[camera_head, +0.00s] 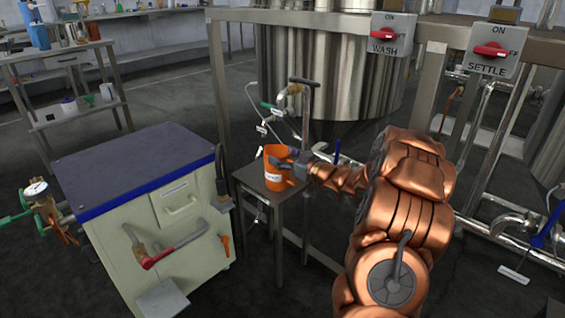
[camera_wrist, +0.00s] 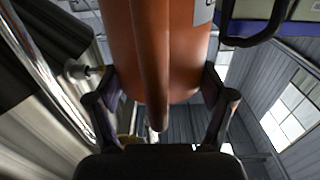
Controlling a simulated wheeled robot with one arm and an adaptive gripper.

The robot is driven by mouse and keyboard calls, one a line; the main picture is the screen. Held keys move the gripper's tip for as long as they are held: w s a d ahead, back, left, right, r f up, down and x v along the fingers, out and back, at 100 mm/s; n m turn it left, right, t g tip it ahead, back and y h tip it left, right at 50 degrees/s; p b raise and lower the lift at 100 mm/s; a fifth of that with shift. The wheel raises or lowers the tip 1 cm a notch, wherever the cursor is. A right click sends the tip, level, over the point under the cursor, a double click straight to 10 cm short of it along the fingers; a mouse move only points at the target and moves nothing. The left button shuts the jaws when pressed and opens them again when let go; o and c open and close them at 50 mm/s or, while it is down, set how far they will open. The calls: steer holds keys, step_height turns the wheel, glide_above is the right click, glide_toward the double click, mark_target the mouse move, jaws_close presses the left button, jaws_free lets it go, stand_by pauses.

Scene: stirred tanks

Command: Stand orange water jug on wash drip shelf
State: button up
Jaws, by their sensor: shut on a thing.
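The orange water jug (camera_head: 276,172) is upright in the head view, with a pale label on its side. It is at the small grey shelf (camera_head: 250,178) beside the tank; I cannot tell whether its base touches the shelf. My gripper (camera_head: 296,163) is at the jug's right side, shut on it. In the wrist view the jug (camera_wrist: 120,45) fills the upper middle, its handle running down the centre. My gripper's fingers (camera_wrist: 160,105) lie on both sides of the handle.
A cabinet with a blue-edged dark top (camera_head: 140,165) stands left of the shelf. A large steel tank (camera_head: 325,65) rises behind. The red WASH switch (camera_head: 384,36) and SETTLE switch (camera_head: 491,50) are on the frame above. Pipes and valves (camera_head: 290,92) stand close behind the jug.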

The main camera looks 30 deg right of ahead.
steer(key=shift+r, duration=0.1)
stand_by(0.3)
steer(key=o, duration=1.7)
steer(key=shift+f, duration=0.2)
steer(key=shift+r, duration=0.15)
steer(key=shift+s, duration=0.25)
steer(key=p+v, duration=0.3)
steer(key=v, duration=0.8)
steer(key=shift+s+p, duration=0.3)
steer(key=shift+w+d, duration=0.1)
steer(key=shift+d, duration=0.05)
